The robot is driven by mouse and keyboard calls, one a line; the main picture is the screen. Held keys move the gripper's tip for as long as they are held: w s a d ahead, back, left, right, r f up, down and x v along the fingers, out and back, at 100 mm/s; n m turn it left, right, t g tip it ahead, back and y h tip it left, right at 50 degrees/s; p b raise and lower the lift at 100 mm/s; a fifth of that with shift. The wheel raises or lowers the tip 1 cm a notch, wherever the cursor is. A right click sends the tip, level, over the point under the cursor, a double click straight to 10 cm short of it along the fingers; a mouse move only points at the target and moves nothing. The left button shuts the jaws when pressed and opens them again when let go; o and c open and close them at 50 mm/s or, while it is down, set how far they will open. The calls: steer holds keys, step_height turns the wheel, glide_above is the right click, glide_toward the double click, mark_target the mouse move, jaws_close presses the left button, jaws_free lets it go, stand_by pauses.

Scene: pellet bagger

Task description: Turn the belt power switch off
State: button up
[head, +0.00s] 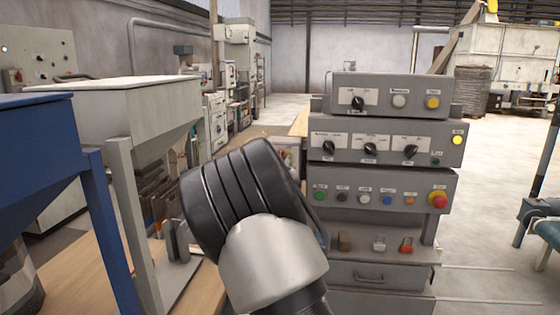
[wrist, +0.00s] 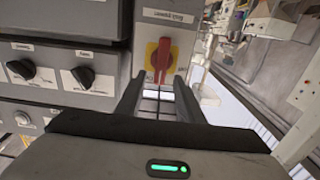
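A red rotary handle on a yellow plate (wrist: 162,54) is on the side of a grey control box in the wrist view. The handle stands roughly upright in that picture. In the head view my arm hides the gripper and this handle.
The grey control stack (head: 384,142) stands right of my arm, with black knobs, coloured buttons and a red emergency button (head: 438,200). Black knobs (wrist: 83,76) also show left of my gripper. A grey hopper (head: 125,115) and blue frame (head: 45,140) stand at left. Open floor lies behind.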

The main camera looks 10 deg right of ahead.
steer(key=x, duration=0.3)
steer(key=shift+w, duration=0.15)
steer(key=c, duration=0.8)
